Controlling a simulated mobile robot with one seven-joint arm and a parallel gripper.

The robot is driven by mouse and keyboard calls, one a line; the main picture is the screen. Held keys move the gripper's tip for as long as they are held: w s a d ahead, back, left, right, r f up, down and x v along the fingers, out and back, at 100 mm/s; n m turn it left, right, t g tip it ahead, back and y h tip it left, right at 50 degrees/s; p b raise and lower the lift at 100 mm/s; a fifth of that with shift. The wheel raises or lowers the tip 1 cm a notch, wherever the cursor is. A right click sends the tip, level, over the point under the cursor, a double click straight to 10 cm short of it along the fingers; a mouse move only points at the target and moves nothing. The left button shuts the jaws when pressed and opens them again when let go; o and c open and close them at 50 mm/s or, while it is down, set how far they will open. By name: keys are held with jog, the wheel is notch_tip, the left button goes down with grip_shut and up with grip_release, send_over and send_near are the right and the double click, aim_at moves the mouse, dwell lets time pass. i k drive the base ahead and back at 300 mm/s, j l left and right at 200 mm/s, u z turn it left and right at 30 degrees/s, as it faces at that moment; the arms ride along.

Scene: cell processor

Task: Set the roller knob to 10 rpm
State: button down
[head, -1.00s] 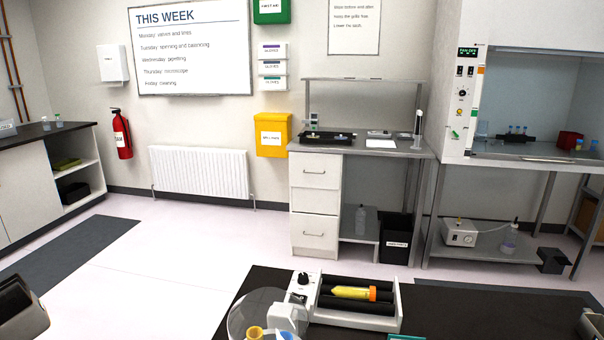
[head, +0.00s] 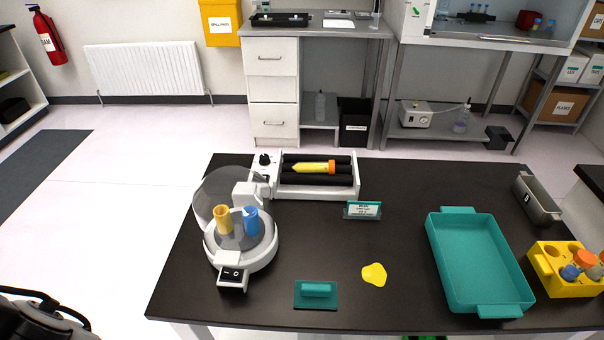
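The tube roller (head: 340,190) stands at the back of the black table in the head view, with dark rollers in a white frame. A tube with yellow contents and an orange cap (head: 315,168) lies on its rollers. The roller knob (head: 264,158) is a small black dial on the white control box at the roller's left end. Its markings are too small to read, so I cannot tell its setting. A dark part at the lower left edge seems to be mine. My gripper is not in view.
A small centrifuge (head: 240,258) with its clear lid raised stands left of and in front of the roller. Pale floor is free at left.

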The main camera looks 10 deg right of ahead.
aim_at(264, 159)
jog(key=j+z, duration=0.1)
jog(key=j, duration=0.4)
jog(key=k+j+z, duration=0.1)
jog(key=j, duration=0.4)
jog(key=j+z, duration=0.1)
jog(key=j, duration=0.4)
jog(key=k+j+z, duration=0.1)
jog(key=j, duration=0.4)
jog(key=i+l, duration=0.2)
jog(key=l, duration=0.15)
jog(key=i+l, duration=0.2)
jog(key=l, duration=0.15)
jog(key=i+l, duration=0.2)
jog(key=l, duration=0.15)
